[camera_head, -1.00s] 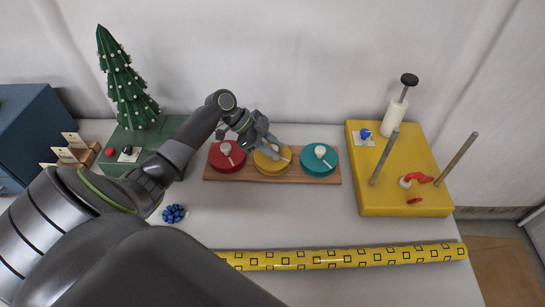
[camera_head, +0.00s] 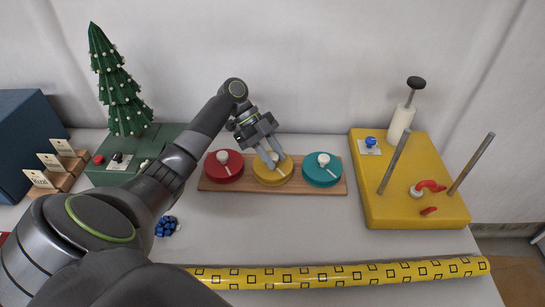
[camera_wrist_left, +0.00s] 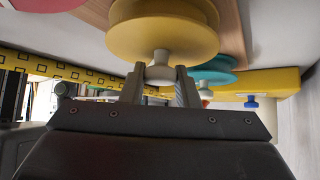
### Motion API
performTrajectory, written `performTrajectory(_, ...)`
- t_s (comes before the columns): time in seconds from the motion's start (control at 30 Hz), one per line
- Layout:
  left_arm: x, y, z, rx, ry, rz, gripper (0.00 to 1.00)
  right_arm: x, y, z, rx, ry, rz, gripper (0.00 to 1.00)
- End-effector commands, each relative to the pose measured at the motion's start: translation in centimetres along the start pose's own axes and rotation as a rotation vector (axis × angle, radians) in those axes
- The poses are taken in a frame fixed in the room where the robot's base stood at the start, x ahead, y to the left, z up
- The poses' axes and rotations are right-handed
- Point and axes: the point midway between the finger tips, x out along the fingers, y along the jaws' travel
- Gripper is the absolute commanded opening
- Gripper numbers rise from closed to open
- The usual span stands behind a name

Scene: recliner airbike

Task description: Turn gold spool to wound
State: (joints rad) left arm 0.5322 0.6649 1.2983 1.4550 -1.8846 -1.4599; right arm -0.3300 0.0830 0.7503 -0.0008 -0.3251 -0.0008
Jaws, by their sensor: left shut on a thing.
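The gold spool (camera_head: 285,178) sits in the middle of a wooden board (camera_head: 240,187), between a red spool (camera_head: 224,172) and a teal spool (camera_head: 330,176). My left gripper (camera_head: 271,158) is over the gold spool with its fingers pointing down at it. In the left wrist view the gold spool (camera_wrist_left: 165,38) fills the top middle, and its pale knob (camera_wrist_left: 161,69) lies between the two fingers of my left gripper (camera_wrist_left: 160,85). The gripper is shut on this knob. In the head view the fingers partly hide the knob. My right gripper is not in view.
A yellow stand (camera_head: 405,210) with upright rods is at the right. A green box (camera_head: 110,174) and a small tree (camera_head: 118,95) stand at the left. A yellow patterned roll (camera_head: 350,275) lies along the front. A blue bow (camera_head: 167,226) lies near my arm.

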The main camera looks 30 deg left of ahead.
Motion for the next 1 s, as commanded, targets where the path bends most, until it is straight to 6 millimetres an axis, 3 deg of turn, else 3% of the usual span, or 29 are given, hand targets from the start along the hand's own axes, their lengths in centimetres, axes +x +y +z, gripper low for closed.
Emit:
performTrajectory(0.3, 0.3, 0.1, 0.1, -0.002, 0.003, 0.005, 0.05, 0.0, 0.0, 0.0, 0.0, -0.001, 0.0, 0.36)
performTrajectory(0.33, 0.3, 0.1, 0.1, -0.003, 0.003, 0.005, 0.31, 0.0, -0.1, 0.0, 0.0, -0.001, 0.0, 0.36)
performTrajectory(0.5, 0.2, 0.1, 0.1, -0.002, 0.002, 0.004, 0.5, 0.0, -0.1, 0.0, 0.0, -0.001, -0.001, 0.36)
performTrajectory(0.83, -0.3, 0.0, 0.1, -0.002, 0.0, 0.001, 0.5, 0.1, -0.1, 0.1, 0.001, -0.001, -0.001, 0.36)
performTrajectory(1.0, -2.7, 0.0, 0.1, -0.002, -0.002, -0.001, 0.5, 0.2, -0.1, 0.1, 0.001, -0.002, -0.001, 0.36)
